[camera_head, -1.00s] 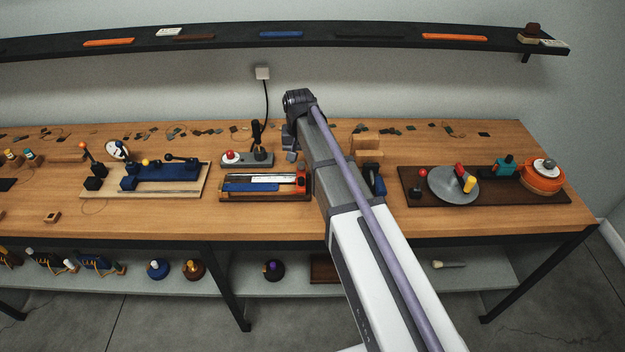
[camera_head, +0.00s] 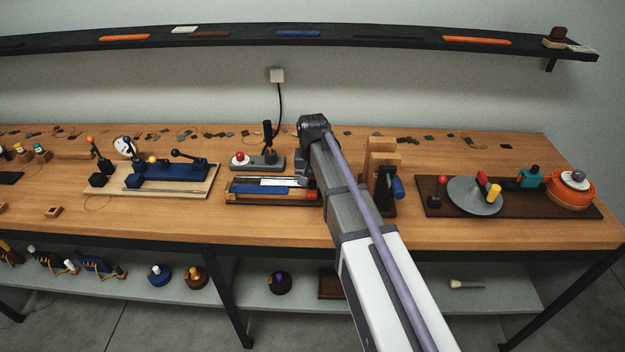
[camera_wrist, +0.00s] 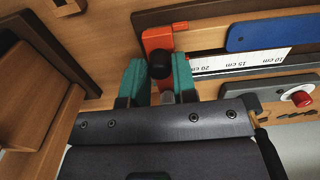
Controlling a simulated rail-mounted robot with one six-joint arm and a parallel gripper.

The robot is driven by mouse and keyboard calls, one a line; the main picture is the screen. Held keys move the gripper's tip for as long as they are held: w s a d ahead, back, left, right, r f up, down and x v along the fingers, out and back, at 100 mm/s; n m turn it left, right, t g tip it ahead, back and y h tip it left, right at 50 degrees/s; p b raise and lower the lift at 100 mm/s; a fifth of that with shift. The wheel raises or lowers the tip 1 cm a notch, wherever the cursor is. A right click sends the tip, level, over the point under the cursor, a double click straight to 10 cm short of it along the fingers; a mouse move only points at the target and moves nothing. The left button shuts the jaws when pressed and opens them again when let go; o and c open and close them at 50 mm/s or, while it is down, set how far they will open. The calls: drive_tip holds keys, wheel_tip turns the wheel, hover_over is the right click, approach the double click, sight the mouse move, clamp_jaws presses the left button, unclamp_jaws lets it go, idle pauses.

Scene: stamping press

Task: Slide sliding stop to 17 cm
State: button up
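The sliding stop is an orange-red block (camera_wrist: 157,38) with a round black knob (camera_wrist: 160,66). In the wrist view it sits on the rail just left of the 20 cm mark on the white scale (camera_wrist: 240,62), whose numbers fall toward the right. My gripper's teal fingers (camera_wrist: 159,75) are on either side of the knob, very close to it. I cannot tell whether both touch it.
A grey base with a red button (camera_head: 239,158) stands behind the fixture. A wooden stand with a blue handle (camera_head: 398,187) is close to the right of my arm.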

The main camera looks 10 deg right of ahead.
drive_tip(key=c, duration=0.4)
drive_tip(key=shift+w+a, duration=0.25)
drive_tip(key=shift+a, duration=0.65)
drive_tip(key=shift+w+a, duration=0.3)
drive_tip(key=shift+a, duration=0.55)
drive_tip(key=shift+w+a, duration=0.25)
drive_tip(key=shift+a, duration=0.65)
drive_tip(key=o, duration=0.9)
drive_tip(key=shift+o, duration=0.2)
wheel_tip(320, 180, up, 11)
drive_tip(key=p, duration=1)
drive_tip(key=shift+p, duration=0.4)
drive_tip(key=shift+f, duration=0.1)
drive_tip(key=s+d+f+n+b, duration=0.1)
drive_tip(key=s+d+f+b, duration=0.1)
drive_tip(key=s, duration=0.9)
drive_tip(key=s+d+f+n+b, duration=0.2)
drive_tip(key=s+d, duration=0.1)
drive_tip(key=s, duration=0.9)
drive_tip(key=shift+s+d+f, duration=0.2)
drive_tip(key=shift+f, duration=0.05)
